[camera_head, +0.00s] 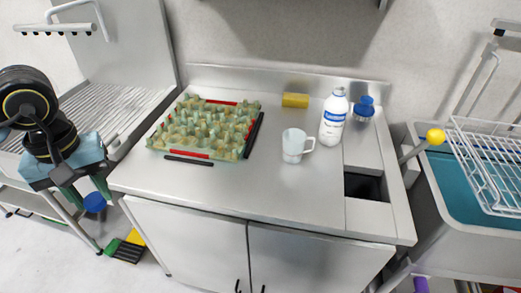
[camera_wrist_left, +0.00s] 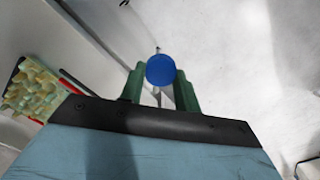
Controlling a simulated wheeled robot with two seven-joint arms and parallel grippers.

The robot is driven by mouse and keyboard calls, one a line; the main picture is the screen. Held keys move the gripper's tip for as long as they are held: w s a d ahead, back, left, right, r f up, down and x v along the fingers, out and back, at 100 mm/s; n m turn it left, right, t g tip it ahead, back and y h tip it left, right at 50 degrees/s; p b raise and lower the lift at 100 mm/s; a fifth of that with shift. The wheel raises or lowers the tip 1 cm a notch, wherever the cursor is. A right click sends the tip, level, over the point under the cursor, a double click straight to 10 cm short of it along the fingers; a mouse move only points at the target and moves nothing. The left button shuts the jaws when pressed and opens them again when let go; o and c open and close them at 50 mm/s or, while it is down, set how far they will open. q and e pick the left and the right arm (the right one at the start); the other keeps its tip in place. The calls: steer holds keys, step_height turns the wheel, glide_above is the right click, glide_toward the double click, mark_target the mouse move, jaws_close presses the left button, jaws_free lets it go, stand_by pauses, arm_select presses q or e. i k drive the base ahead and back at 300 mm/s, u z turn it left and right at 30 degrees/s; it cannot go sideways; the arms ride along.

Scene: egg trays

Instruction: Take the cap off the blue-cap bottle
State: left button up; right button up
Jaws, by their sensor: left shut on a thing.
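My left gripper (camera_head: 90,197) has green fingers and hangs at the far left in the head view, off the counter and above the floor. It is shut on a round blue cap (camera_head: 95,205); in the left wrist view the cap (camera_wrist_left: 161,70) sits between the two fingertips. Whether anything hangs below the cap is hidden. A white bottle with a blue label (camera_head: 333,118) stands upright on the counter, its top white and too small to make out. A small container with a blue top (camera_head: 364,108) stands beside it. My right gripper is not in view.
A green egg tray (camera_head: 152,143) with red and black strips around it lies on the counter (camera_head: 260,190). A white mug (camera_head: 294,146) and a yellow block (camera_head: 295,100) stand to its right. A sink with a wire rack (camera_head: 490,165) is at far right. The counter's front middle is clear.

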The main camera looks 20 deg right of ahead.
mark_target(335, 109)
steer(key=u, duration=0.45)
steer(key=k, duration=1.15)
steer(key=z, duration=0.2)
steer(key=i, duration=0.25)
steer(key=z, duration=0.9)
steer(key=i, duration=0.8)
steer(key=z, duration=0.75)
